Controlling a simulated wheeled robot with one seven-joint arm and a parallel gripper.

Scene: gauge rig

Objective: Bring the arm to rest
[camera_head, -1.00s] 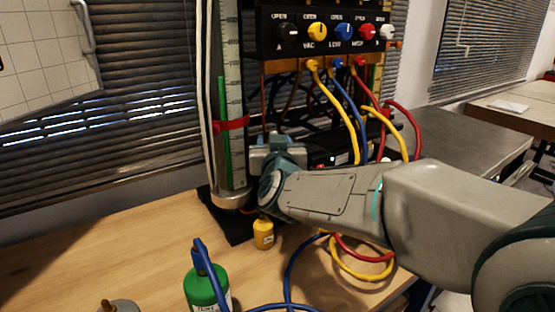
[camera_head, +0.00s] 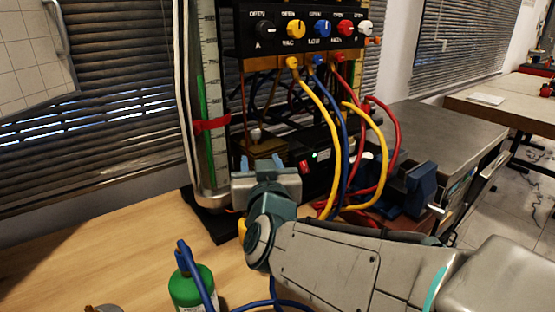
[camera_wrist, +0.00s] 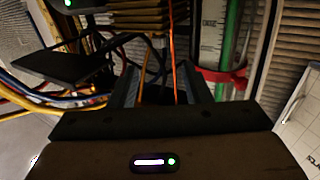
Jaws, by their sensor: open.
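My arm (camera_head: 340,262) reaches in from the lower right of the head view, bent and held above the wooden bench. My gripper (camera_head: 265,164) points away from the camera toward the gauge rig (camera_head: 315,35), in front of the rig's lower part. In the wrist view my gripper (camera_wrist: 160,88) has its two fingers apart, with hoses and dark rig parts visible beyond the gap. I see nothing held between them. Whether the fingertips touch the rig cannot be told.
A gauge column (camera_head: 211,110) with a red band stands just left of my gripper. Yellow, blue and red hoses (camera_head: 330,110) hang right of it. A green bottle (camera_head: 192,288) stands at the front. A blue vise (camera_head: 415,185) is at right.

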